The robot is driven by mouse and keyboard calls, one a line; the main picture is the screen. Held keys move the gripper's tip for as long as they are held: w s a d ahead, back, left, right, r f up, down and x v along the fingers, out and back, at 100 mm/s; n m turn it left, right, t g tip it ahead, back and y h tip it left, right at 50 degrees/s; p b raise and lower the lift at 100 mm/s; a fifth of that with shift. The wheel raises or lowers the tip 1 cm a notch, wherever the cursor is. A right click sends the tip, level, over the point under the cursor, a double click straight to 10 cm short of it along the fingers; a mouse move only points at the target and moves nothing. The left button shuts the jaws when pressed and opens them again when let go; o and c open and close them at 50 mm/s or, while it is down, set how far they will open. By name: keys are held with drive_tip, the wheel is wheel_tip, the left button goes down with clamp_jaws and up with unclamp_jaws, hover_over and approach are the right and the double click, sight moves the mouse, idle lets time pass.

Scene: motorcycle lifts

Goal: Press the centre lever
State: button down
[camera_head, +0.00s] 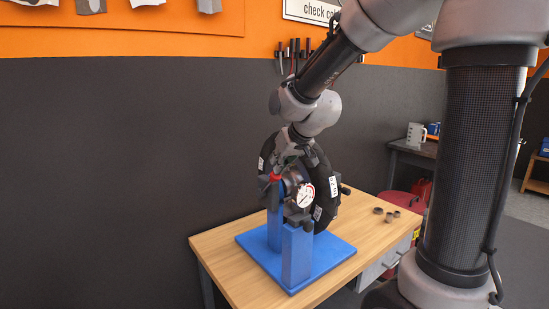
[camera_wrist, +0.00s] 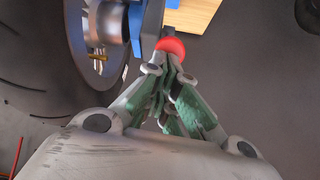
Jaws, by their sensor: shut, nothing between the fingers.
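A red ball knob (camera_wrist: 171,46) shows just beyond my fingertips in the wrist view; it seems to belong to a lever, and whether it touches the fingers I cannot tell. The red knob (camera_head: 275,177) also shows small in the head view, at the left of the wheel hub. My gripper (camera_wrist: 173,68) is shut and empty, its green-padded fingers together. In the head view my gripper (camera_head: 287,160) is beside the upper part of the tyre, partly hidden against it. The lever's shaft is mostly hidden. No other lever can be told clearly.
A black tyre (camera_head: 329,205) stands in a blue stand (camera_head: 296,255) on a wooden table (camera_head: 222,268). A white dial gauge (camera_head: 306,195) sits in front of the hub. Several small metal parts (camera_head: 389,214) lie at the table's right. The table's left front is clear.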

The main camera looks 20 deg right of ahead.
drive_tip(key=shift+s+d+f, duration=0.2)
drive_tip(key=shift+s+f, duration=0.35)
drive_tip(key=shift+s, duration=0.05)
drive_tip(key=shift+s+d+f, duration=0.2)
drive_tip(key=shift+s+f, duration=0.3)
drive_tip(key=shift+s, duration=0.05)
idle(1.0)
wheel_tip(320, 180, up, 4)
drive_tip(key=w+f, duration=0.1)
drive_tip(key=w, duration=0.1)
approach(280, 177)
drive_tip(key=shift+s+d+r, duration=0.6)
drive_tip(key=shift+s+r, duration=0.1)
drive_tip(key=shift+s, duration=0.2)
